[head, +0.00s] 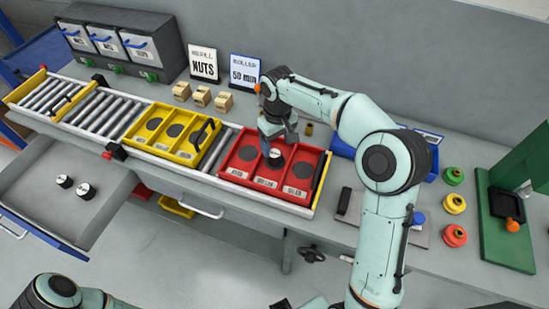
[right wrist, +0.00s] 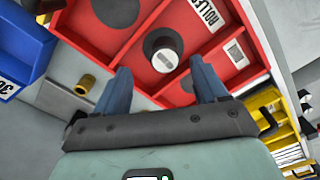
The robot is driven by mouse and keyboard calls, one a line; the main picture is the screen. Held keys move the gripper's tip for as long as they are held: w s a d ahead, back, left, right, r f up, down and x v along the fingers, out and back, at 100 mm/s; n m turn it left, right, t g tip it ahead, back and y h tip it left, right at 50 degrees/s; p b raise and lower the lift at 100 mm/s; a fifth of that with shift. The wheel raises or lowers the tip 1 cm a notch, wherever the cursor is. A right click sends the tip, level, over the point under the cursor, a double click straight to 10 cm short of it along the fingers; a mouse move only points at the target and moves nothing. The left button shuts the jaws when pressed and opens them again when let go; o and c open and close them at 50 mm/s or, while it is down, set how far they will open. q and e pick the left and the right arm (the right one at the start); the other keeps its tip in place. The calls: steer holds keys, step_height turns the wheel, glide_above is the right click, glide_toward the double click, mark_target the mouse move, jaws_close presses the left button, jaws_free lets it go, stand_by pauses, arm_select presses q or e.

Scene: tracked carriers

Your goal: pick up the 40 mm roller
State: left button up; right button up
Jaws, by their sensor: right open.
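A roller (head: 275,158) with a black body and white top stands upright in the red tray (head: 243,184). In the right wrist view, its pale top (right wrist: 165,61) shows just beyond and between my fingertips. Two similar rollers, one (head: 64,181) and another (head: 86,191), stand in the open drawer at the left. I cannot read a size on any of them. My right gripper (head: 277,136) is open and empty, pointing down above the roller in the tray; its fingers (right wrist: 160,76) appear apart from it. My left gripper is out of view.
A yellow tray (head: 170,153) sits on the roller conveyor (head: 112,108) left of the red tray. A sign (head: 245,72) reads roller 50 mm. A small brass cylinder (head: 309,129) and a blue bin (right wrist: 22,45) stand behind the red tray. A green press (head: 508,230) stands right.

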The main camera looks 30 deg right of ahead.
mark_target(275, 153)
steer(key=shift+w+a+f, duration=0.1)
steer(key=shift+a+f, duration=0.05)
steer(key=shift+f, duration=1.25)
steer(key=shift+w+a+f, duration=0.1)
steer(key=shift+a+f, duration=0.05)
steer(key=shift+f, duration=1.2)
steer(key=shift+r, duration=0.1)
steer(key=c, duration=1.2)
